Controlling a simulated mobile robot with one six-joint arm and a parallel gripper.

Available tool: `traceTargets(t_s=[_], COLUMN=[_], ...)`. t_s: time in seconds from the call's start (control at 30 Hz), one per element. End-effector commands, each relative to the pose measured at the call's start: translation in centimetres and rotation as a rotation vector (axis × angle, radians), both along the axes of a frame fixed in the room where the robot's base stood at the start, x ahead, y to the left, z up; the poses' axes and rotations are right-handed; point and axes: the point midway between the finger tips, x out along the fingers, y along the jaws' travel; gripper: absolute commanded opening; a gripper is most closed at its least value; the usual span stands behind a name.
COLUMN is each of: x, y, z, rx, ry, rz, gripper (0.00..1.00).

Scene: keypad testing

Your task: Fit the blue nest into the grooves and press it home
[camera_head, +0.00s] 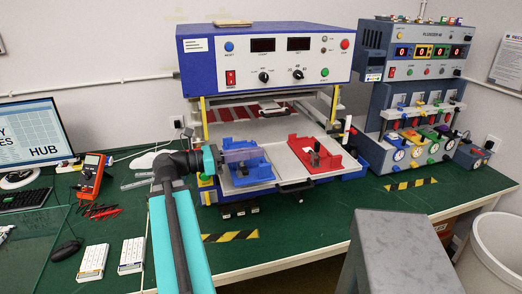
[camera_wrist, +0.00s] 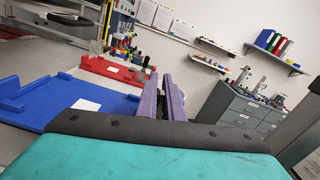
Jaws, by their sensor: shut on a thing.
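The blue nest (camera_head: 250,178) lies at the left half of the pulled-out tray (camera_head: 285,187) of the test machine, beside the red nest (camera_head: 322,160). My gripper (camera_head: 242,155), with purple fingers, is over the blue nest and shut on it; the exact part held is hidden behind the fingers. In the wrist view the fingers (camera_wrist: 169,100) stand close together, with the blue nest (camera_wrist: 70,102) to their left and the red nest (camera_wrist: 110,70) beyond. I cannot tell whether the blue nest is fully seated in the grooves.
The blue-and-white test machine (camera_head: 264,60) rises behind the tray. A second grey tester (camera_head: 415,100) stands to the right. A red multimeter (camera_head: 90,175), probes and white boxes (camera_head: 92,262) lie at the left. The green table front is mostly clear. A grey block (camera_head: 405,250) stands in front.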

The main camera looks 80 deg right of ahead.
Motion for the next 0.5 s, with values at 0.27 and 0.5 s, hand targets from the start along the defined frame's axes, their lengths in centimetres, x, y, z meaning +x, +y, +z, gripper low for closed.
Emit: traceTargets(t_s=[0.27,0.5], x=[-0.23,-0.44], y=[-0.14,-0.20], z=[0.43,0.36], rx=[0.000,0.002], ry=[0.001,0.001], rz=[-0.001,-0.001], gripper=[0.00,0.00])
